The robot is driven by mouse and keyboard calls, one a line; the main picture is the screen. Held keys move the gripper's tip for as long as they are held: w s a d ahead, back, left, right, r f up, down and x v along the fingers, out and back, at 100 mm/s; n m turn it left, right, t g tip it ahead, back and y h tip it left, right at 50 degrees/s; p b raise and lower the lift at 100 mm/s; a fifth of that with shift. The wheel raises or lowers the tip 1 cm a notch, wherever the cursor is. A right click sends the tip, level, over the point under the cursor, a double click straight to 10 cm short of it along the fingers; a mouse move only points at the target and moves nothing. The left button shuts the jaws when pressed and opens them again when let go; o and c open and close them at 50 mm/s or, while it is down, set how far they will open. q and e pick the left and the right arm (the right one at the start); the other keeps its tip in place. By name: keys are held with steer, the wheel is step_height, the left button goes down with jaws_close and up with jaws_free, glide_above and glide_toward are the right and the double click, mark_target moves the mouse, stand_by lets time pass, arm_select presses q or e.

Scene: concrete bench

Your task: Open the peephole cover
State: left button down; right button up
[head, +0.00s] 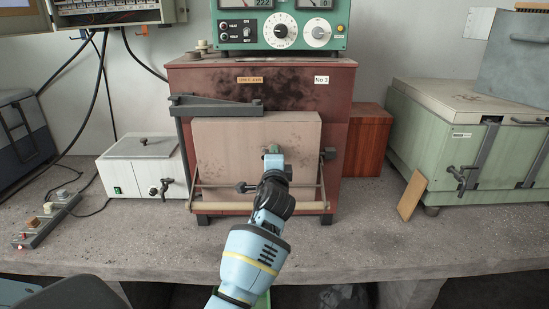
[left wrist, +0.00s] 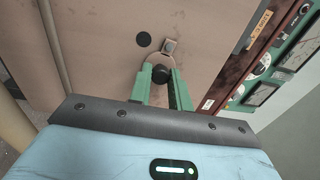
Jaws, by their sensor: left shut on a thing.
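The kiln (head: 335,90) is a dark red box with a pale door block (head: 220,150) on its front. My left gripper (head: 273,155) is at the middle of this door and hides the peephole area in the head view. The knob seems to belong to the peephole cover, a small pale plate with a grey end (left wrist: 170,46) at the fingertips. A dark round spot, apparently the peephole (left wrist: 144,39), shows uncovered beside it. My right gripper is not in view.
A grey bracket arm (head: 215,108) runs across the door's top left. A rail (head: 230,206) crosses below the door. A white box (head: 135,165) stands left, a green chest (head: 430,150) right. A wooden board (head: 411,195) leans beside it. The front bench (head: 360,245) is clear.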

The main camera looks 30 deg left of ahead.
arm_select(q)
steer(key=c, duration=1.3)
jaws_free()
steer(key=v, duration=0.7)
steer(key=shift+s+d, duration=0.2)
steer(key=shift+s, duration=0.15)
